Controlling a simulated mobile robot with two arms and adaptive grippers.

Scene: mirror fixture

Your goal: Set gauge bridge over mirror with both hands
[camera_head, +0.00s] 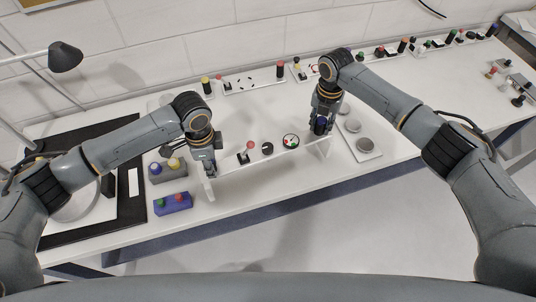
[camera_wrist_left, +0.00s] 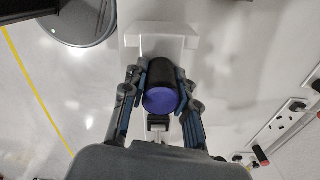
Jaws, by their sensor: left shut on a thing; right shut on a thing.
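The white gauge bridge (camera_head: 209,190) spans between my grippers, with a leg at each end. My left gripper (camera_head: 204,168) is at its left end. In the left wrist view this gripper (camera_wrist_left: 158,92) is shut on a black handle with a blue cap (camera_wrist_left: 161,100), above the bridge's white end piece (camera_wrist_left: 160,36). My right gripper (camera_head: 321,123) is shut on the matching handle at the right end. A round disc, apparently the mirror (camera_head: 76,208), lies at the left, partly behind my left arm. Its rimmed edge shows in the left wrist view (camera_wrist_left: 88,18). I cannot tell whether the bridge legs touch the table.
A grey box with blue and yellow knobs (camera_head: 168,174) and a blue button box (camera_head: 173,204) stand between mirror and bridge. A lamp (camera_head: 66,56) is at upper left. A plate with round pads (camera_head: 366,146) lies right of the bridge. Sockets and switches line the back.

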